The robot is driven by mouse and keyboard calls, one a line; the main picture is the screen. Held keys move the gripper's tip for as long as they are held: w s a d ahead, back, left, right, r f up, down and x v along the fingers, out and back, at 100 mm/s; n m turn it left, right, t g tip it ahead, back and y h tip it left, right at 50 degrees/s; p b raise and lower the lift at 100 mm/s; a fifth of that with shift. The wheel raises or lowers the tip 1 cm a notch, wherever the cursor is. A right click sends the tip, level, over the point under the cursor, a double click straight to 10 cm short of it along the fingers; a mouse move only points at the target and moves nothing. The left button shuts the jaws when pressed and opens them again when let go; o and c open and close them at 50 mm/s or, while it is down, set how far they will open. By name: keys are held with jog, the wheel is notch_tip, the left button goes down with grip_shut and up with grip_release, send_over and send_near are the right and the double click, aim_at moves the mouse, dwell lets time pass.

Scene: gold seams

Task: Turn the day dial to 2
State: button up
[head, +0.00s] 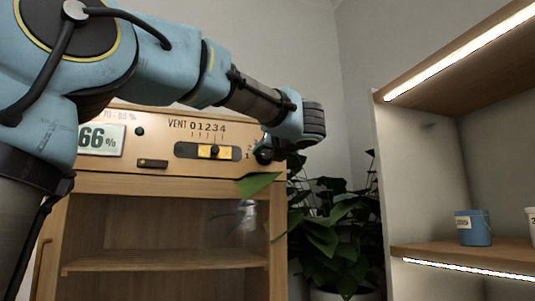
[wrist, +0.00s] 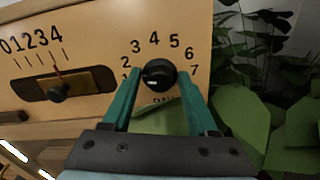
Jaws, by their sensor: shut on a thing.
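The day dial (wrist: 158,73) is a round black knob on a wooden panel, with numbers from 1 to 7 in an arc around it. A small pale mark shows on the knob's lower left part; I cannot tell exactly which number it indicates. My gripper (wrist: 159,76) has its two green fingers on either side of the knob and is shut on it. In the head view, my gripper (head: 268,152) is at the panel's right end and hides most of the dial and its numbers.
Left of the dial is the vent slider (wrist: 58,92), marked 0 to 4, its knob near 3 in the wrist view. A display (head: 98,140) reads 66%. A leafy plant (head: 335,225) stands right of the cabinet (head: 165,185). Shelves with a blue tin (head: 473,228) are further right.

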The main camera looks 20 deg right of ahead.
jog(key=shift+m+p, duration=0.35)
jog(key=shift+m, duration=1.15)
jog(key=o, duration=1.1)
jog(key=s, duration=0.3)
jog(key=s+b, duration=0.1)
jog(key=s, duration=0.3)
jog(key=s+a+b, duration=0.1)
jog(key=s, duration=0.2)
jog(key=shift+s+a, duration=0.1)
jog(key=shift+s, duration=0.25)
